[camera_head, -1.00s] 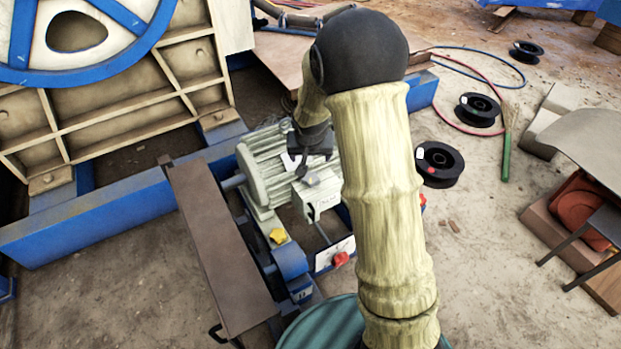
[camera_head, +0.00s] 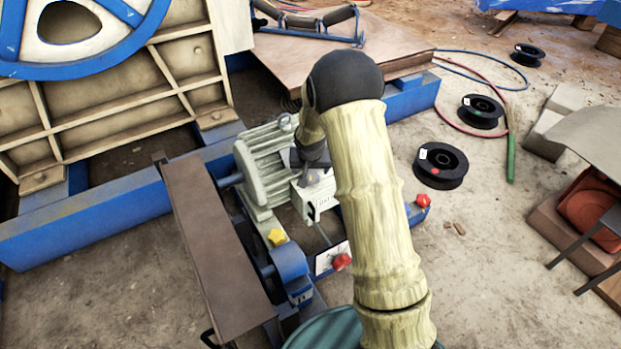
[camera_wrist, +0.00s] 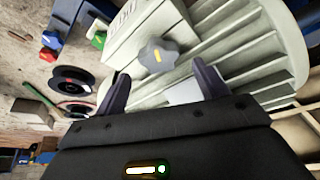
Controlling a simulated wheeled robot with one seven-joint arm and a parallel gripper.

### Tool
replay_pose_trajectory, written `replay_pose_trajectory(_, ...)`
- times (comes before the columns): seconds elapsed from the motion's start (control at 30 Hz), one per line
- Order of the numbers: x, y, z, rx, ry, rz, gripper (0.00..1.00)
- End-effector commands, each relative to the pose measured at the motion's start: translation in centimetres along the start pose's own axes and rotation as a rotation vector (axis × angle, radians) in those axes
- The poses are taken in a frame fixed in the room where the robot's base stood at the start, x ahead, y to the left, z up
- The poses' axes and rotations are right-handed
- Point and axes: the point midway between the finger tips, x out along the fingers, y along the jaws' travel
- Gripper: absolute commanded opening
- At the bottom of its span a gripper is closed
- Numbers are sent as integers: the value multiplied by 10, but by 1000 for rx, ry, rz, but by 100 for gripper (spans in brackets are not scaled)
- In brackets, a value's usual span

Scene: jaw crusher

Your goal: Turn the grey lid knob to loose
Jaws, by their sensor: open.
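The grey lid knob (camera_wrist: 158,55) is a lobed knob with a yellow mark. It sits on the lid of the pale terminal box (camera_wrist: 155,25) on the side of the ribbed motor (camera_wrist: 240,50). In the wrist view, my gripper (camera_wrist: 162,78) is open and empty, its two dark fingers apart. The knob shows between and just beyond the fingertips, with no visible contact. In the head view, my gripper (camera_head: 306,168) is low over the box (camera_head: 315,198) beside the motor (camera_head: 262,165). My wrist hides much of the lid and knob there.
A yellow knob (camera_head: 277,237) and a red knob (camera_head: 341,261) are at the motor's near side. Another red knob (camera_head: 423,201) is on the blue frame. A brown plank-like cover (camera_head: 215,245) lies left. Black spools (camera_head: 441,165) and hoses are on the floor at right.

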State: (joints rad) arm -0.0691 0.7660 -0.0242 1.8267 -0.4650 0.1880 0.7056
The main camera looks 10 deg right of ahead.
Motion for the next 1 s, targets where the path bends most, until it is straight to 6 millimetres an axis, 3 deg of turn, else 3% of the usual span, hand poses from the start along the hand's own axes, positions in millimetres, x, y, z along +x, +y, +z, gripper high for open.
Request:
replay_pose_trajectory(0.03, 14, 0, 2, 0, -1, 0, 72)
replay_pose_trajectory(0.2, 35, 0, 1, 1, -1, 0, 72)
replay_pose_trajectory(0.57, 40, 0, 0, 0, 0, 0, 72)
replay_pose_trajectory(0.6, 40, 0, 0, 0, 0, 0, 70)
replay_pose_trajectory(0.83, 39, 0, 0, 0, 0, 0, 27)
replay_pose_trajectory(1.0, 39, 0, 0, -3, 0, -2, 27)
